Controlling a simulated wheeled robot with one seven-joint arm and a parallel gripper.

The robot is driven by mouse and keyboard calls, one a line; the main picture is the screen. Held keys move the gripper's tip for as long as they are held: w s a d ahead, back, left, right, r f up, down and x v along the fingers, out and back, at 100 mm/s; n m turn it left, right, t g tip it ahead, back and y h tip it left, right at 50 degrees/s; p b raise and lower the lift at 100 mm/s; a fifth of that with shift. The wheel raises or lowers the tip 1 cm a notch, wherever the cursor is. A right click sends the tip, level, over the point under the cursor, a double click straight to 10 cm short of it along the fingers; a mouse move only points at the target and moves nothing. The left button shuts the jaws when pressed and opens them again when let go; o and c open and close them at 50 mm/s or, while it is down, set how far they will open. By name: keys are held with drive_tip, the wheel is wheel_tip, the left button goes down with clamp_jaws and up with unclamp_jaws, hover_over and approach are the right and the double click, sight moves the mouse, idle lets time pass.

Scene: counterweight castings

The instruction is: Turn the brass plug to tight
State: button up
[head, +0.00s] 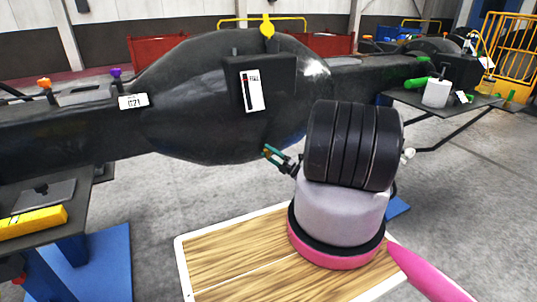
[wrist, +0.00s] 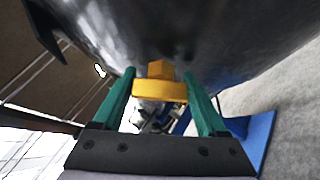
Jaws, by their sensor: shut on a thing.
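The brass plug (wrist: 160,88) sits at the underside of the large black casting (wrist: 200,40), with a hex-shaped head above a wider yellow collar. My gripper (wrist: 163,95) is shut on the plug, one green finger on each side of it. In the head view my gripper (head: 273,155) reaches the lower right of the casting (head: 190,90), and the plug is hidden there by the fingers and my arm. How far the plug is turned cannot be told.
A white tag (head: 252,90) hangs on the casting's front plate. A side stand at left holds a yellow block (head: 33,222). A shelf at right holds a white container (head: 436,93) and a green-handled tool (head: 417,83).

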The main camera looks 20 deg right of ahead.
drive_tip(key=shift+d, duration=0.1)
drive_tip(key=o, duration=1.3)
drive_tip(key=v, duration=1)
drive_tip(key=shift+s+d, duration=0.25)
drive_tip(key=shift+s, duration=0.05)
drive_tip(key=shift+f, duration=0.15)
